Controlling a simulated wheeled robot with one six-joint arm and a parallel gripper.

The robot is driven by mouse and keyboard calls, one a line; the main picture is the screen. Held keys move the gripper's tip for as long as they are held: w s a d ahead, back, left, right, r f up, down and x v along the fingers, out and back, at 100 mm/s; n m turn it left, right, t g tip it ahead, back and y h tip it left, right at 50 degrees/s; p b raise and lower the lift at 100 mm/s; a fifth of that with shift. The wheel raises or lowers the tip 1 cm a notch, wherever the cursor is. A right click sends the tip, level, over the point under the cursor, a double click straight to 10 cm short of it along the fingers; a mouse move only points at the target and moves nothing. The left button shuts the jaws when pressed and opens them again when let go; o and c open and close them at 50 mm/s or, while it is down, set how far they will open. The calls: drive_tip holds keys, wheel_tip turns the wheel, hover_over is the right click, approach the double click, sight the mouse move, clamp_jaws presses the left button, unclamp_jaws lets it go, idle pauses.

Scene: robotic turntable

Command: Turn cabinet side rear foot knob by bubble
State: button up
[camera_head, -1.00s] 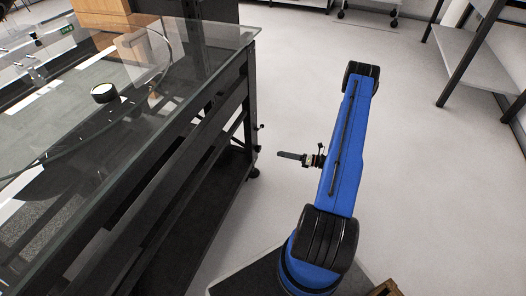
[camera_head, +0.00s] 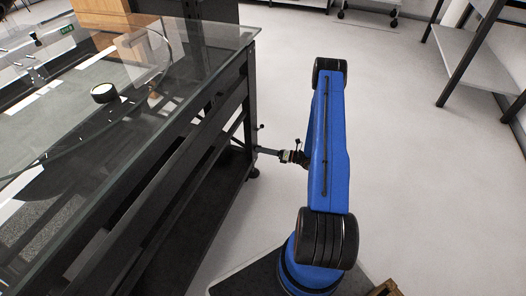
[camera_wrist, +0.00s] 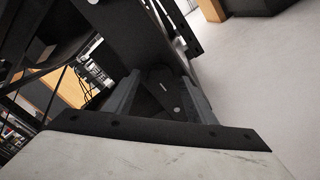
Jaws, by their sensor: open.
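The cabinet is a black frame (camera_head: 233,98) under a glass top. A small dark knob (camera_head: 261,126) sticks out from its corner leg in the head view. A second knob lower on that leg is hidden at my gripper's tip. My gripper (camera_head: 260,150) is level and points left at the leg, its tip at or very near it; contact cannot be told. In the wrist view my gripper (camera_wrist: 160,78) is open, its fingers either side of a dark part of the frame. A small round white-topped piece (camera_head: 104,93), perhaps the bubble level, rests on the glass; its bubble is too small to read.
The pale floor (camera_head: 400,150) to the right is clear, with a grey bench (camera_head: 475,60) at the upper right.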

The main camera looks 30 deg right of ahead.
drive_tip(key=c, duration=1)
drive_tip(key=shift+c, duration=0.2)
drive_tip(key=shift+n, duration=0.3)
